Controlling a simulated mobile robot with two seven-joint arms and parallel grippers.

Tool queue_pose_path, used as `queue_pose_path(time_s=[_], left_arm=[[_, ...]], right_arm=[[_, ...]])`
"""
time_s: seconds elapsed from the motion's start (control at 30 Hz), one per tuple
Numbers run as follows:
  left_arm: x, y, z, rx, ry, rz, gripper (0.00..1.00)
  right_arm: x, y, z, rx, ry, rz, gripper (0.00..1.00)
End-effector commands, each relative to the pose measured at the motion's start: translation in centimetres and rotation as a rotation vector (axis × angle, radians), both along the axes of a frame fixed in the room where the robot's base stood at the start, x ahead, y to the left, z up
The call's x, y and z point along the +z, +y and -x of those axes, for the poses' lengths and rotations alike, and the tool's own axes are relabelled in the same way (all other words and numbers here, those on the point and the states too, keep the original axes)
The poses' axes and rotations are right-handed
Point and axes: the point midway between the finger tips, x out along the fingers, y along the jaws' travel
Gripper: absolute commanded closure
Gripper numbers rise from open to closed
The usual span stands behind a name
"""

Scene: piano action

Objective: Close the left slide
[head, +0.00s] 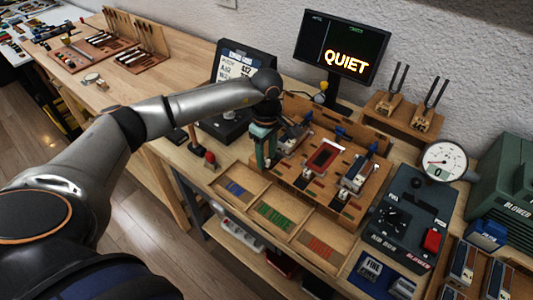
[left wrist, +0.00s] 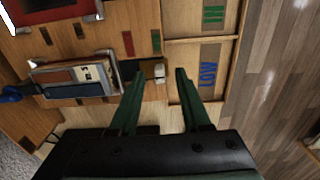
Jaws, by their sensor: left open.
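My left gripper (head: 264,163) points down at the left side of the wooden action board (head: 318,188). Its two green fingers are open and apart in the left wrist view (left wrist: 156,72). A small pale knob (left wrist: 159,72) shows in the gap between the fingertips, and I cannot tell whether either finger touches it. The left slide (left wrist: 75,80), a metal-framed unit with a label, lies beside the knob. In the head view the left slide (head: 290,140) sits just right of the gripper, partly hidden by it. My right gripper is not in view.
A tray (head: 265,229) with blue, green and red strips lies in front of the board. A dark control box (head: 398,222) and a gauge (head: 444,161) stand right. The monitor (head: 341,46) reads QUIET.

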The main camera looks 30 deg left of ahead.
Motion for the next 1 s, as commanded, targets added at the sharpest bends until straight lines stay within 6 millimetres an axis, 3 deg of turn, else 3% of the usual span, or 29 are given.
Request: queue_pose_path(time_s=[0.33, 0.77, 1.0], left_arm=[[-0.44, -0.01, -0.02, 0.000, -0.001, 0.000, 0.53], [-0.39, -0.02, -0.02, 0.000, -0.001, 0.001, 1.00], [-0.38, -0.02, -0.03, 0.000, -0.001, 0.001, 1.00]], right_arm=[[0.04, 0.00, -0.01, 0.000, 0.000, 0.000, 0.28], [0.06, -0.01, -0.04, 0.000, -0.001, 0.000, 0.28], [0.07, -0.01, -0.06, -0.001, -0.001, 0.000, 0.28]])
